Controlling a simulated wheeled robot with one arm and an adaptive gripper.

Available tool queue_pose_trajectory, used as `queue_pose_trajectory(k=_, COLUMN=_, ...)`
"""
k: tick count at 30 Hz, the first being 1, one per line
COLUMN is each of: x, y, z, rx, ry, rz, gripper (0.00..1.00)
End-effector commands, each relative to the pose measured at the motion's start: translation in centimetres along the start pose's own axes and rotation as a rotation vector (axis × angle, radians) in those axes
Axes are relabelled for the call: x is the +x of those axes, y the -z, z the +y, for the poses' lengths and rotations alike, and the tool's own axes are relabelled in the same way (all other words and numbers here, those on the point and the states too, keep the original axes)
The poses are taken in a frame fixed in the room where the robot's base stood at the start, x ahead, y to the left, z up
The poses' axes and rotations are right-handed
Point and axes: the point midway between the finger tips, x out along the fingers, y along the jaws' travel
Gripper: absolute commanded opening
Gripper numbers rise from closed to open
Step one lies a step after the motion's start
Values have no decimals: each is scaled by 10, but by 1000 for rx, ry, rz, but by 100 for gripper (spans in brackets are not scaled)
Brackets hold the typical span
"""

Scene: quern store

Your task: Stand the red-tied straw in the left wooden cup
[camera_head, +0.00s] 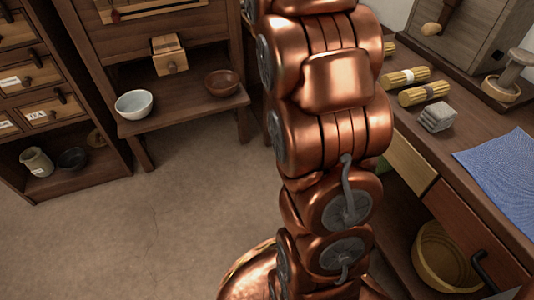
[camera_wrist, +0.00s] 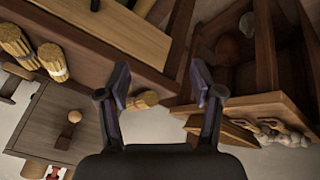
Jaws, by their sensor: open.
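My gripper (camera_wrist: 160,80) is open and empty in the wrist view. The end of a straw bundle (camera_wrist: 142,100) shows between and beyond the fingers, near the left one; its tie is not visible. Two more bundles, a left one (camera_wrist: 16,42) and a right one (camera_wrist: 53,64), lie at upper left. In the head view, a white-tied bundle (camera_head: 406,77) and a dark-tied bundle (camera_head: 424,93) lie on the counter; another bundle (camera_head: 389,48) is partly hidden by my arm. No red tie is clear. A round wooden cup-like thing (camera_head: 501,90) stands at far right; I cannot identify the left cup.
The counter (camera_head: 455,140) holds folded grey cloths (camera_head: 437,117) and a blue cloth (camera_head: 505,178). A basin (camera_head: 445,262) sits below. A white bowl (camera_head: 134,104) and a brown bowl (camera_head: 221,83) stand on a low bench at left. The floor (camera_head: 180,215) is clear there.

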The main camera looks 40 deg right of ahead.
Motion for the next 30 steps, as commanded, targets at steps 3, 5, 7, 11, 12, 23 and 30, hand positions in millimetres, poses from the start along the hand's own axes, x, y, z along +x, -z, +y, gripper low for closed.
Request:
queue_pose_trajectory(k=3, x=-8, y=-63, z=-2, rx=-189, ry=41, rz=-69, gripper=66)
queue_pose_trajectory(k=5, x=-11, y=-94, z=-1, rx=-283, ry=63, rz=-103, gripper=66)
queue_pose_trajectory(k=7, x=-14, y=-130, z=2, rx=-393, ry=90, rz=-142, gripper=66)
queue_pose_trajectory(k=11, x=-17, y=-199, z=15, rx=-593, ry=139, rz=-218, gripper=66)
queue_pose_trajectory(k=12, x=-19, y=-219, z=20, rx=-654, ry=156, rz=-237, gripper=66)
queue_pose_trajectory(k=23, x=-14, y=-381, z=88, rx=-1134, ry=300, rz=-410, gripper=66)
queue_pose_trajectory(k=30, x=-11, y=-418, z=111, rx=-1254, ry=343, rz=-453, gripper=66)
